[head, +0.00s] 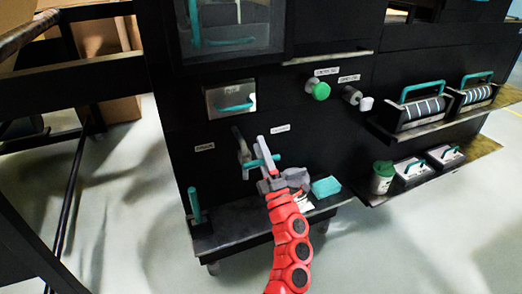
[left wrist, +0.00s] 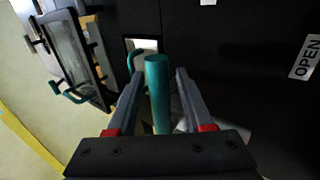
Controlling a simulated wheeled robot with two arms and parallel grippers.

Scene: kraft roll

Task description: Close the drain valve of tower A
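The drain valve is low on the black cabinet front, and its teal handle (head: 259,161) sticks out beside a grey fitting (head: 241,146). In the left wrist view the teal handle (left wrist: 157,90) stands between my fingers. My left gripper (head: 268,172) is at the handle; in the left wrist view the gripper (left wrist: 160,100) is open, with a gap on each side of the handle. A label reading OPEN (left wrist: 305,58) is at the right of that view. My right gripper is not in view.
A ledge (head: 230,232) below the valve carries a teal block (head: 325,187) and an upright teal handle (head: 194,205). A green knob (head: 320,91) and a white knob (head: 365,103) are up right.

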